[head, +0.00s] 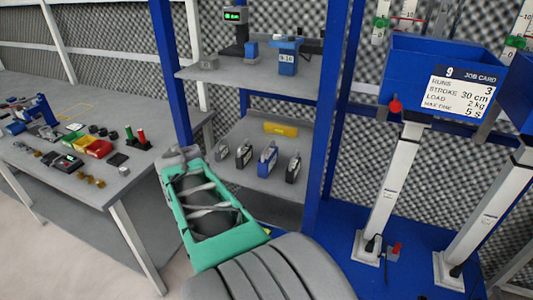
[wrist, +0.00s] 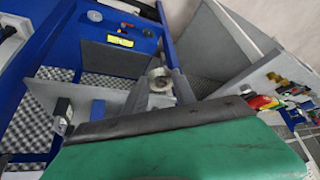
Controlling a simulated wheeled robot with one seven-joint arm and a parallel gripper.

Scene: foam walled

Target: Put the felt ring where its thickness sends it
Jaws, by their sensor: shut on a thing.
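My gripper (head: 178,156) is at the end of my green-covered arm, in front of the left side of the shelf unit. In the wrist view my gripper (wrist: 160,92) is shut on a small grey round piece with a hollow middle (wrist: 158,79), which looks like the felt ring. Its thickness cannot be read. In the head view the piece is too small to tell from the grey fingers. Small red, yellow and green trays (head: 99,148) stand on the left table, apart from my gripper.
The lower shelf (head: 255,179) holds several dial-like instruments and a yellow block (head: 281,129). The upper shelf (head: 245,74) carries a green-display device (head: 233,15) and a blue device (head: 287,57). Blue posts flank the shelves. The left table (head: 92,185) is cluttered. A blue bin (head: 420,62) bears a job card.

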